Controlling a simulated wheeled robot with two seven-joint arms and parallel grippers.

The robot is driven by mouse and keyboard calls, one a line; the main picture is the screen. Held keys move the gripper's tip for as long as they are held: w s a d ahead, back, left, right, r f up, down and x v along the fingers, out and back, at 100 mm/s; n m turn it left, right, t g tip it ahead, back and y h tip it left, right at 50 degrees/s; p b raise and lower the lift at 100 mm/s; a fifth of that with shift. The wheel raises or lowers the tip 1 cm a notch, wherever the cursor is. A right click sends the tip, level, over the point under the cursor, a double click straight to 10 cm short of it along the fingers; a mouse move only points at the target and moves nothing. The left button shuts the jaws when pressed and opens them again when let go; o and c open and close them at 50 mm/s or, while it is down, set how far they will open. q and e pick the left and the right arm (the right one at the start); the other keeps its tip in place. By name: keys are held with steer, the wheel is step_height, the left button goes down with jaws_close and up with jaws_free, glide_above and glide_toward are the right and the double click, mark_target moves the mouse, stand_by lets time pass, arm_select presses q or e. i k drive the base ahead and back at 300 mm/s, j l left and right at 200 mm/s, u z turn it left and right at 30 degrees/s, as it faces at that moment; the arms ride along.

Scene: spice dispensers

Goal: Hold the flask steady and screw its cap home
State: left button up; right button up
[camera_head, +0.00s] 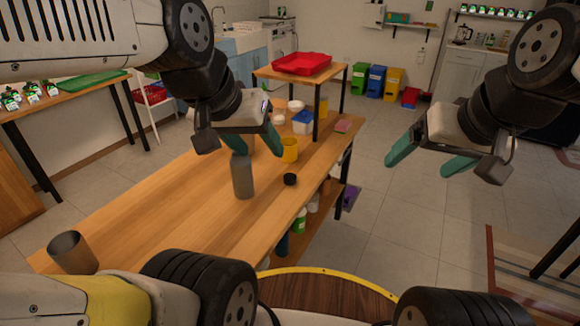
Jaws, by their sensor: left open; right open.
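A grey cylindrical flask (243,176) stands upright on the wooden table (165,215). A small black cap (290,179) lies on the table just right of the flask, apart from it. My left gripper (256,143) is open, and its green fingers appear over or behind the flask's top. I cannot tell whether they touch it. My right gripper (425,160) is open and empty. It hangs over the floor to the right of the table, away from the cap.
A metal cup (72,252) stands at the table's near left. A yellow cup (290,150), white bowls (296,105) and a blue-and-white box (302,122) are farther back. A raised shelf with a red tray (302,64) stands at the far end. The table's middle left is clear.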

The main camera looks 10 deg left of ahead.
mark_target(289, 179)
steer(key=i+l+u, duration=0.2)
steer(key=u, duration=0.3)
steer(key=i+l+u, duration=0.2)
steer(key=u, duration=0.3)
steer(key=l, duration=0.1)
